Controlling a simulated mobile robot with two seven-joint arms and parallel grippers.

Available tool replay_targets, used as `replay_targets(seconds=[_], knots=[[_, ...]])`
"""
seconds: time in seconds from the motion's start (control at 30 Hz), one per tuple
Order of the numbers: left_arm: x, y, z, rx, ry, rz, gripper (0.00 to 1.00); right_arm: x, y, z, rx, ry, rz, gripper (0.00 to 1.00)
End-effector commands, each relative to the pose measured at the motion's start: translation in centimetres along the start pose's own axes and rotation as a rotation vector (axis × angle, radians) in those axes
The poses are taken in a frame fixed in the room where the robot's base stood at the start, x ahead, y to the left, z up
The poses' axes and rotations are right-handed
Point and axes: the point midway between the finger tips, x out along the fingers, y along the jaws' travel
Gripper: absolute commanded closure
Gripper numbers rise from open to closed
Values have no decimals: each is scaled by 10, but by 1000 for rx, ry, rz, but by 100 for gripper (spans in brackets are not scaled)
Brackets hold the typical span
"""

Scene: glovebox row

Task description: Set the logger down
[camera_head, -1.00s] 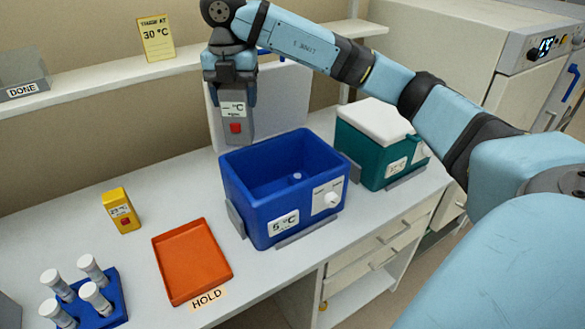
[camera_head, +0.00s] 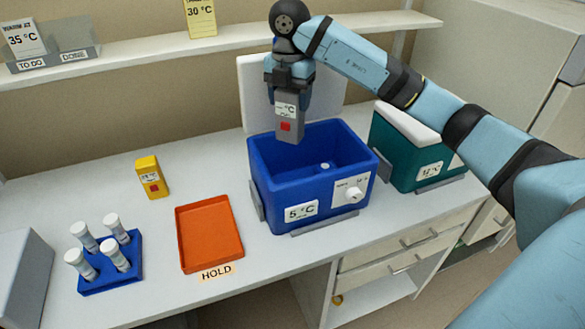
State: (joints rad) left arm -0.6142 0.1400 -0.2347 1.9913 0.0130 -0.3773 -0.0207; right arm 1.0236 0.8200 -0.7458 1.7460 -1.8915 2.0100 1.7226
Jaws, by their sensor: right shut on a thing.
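My right gripper (camera_head: 288,92) is shut on a grey logger (camera_head: 290,130) with a white °C label and a red button. It holds the logger upright, its lower end in front of the back left part of the blue box (camera_head: 290,190) in the picture. I cannot tell whether that end is above the rim or inside. The blue box is open-topped, labelled 5 °C, with a white knob on its front. A yellow logger (camera_head: 152,178) with a red button stands on the bench, left of an empty orange tray (camera_head: 210,235) marked HOLD. My left gripper is not in view.
A teal box (camera_head: 400,150) with a white lid stands right of the blue box. A blue rack (camera_head: 110,268) with several white-capped tubes is at front left. A shelf (camera_head: 130,68) with TO DO and DONE holders runs above. Bare bench (camera_head: 80,195) lies at the left.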

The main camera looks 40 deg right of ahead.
Motion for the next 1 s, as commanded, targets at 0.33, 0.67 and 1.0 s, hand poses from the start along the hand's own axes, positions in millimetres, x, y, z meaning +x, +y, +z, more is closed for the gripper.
replay_targets(seconds=[0.33, 0.67, 1.0], knots=[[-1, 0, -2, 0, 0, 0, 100, 94, -1, 0, 1, 2, -5, 65], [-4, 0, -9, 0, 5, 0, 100, 150, 0, 0, -1, 1, 0, 65], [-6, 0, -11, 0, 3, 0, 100, 188, 0, 0, 0, 1, -1, 65]])
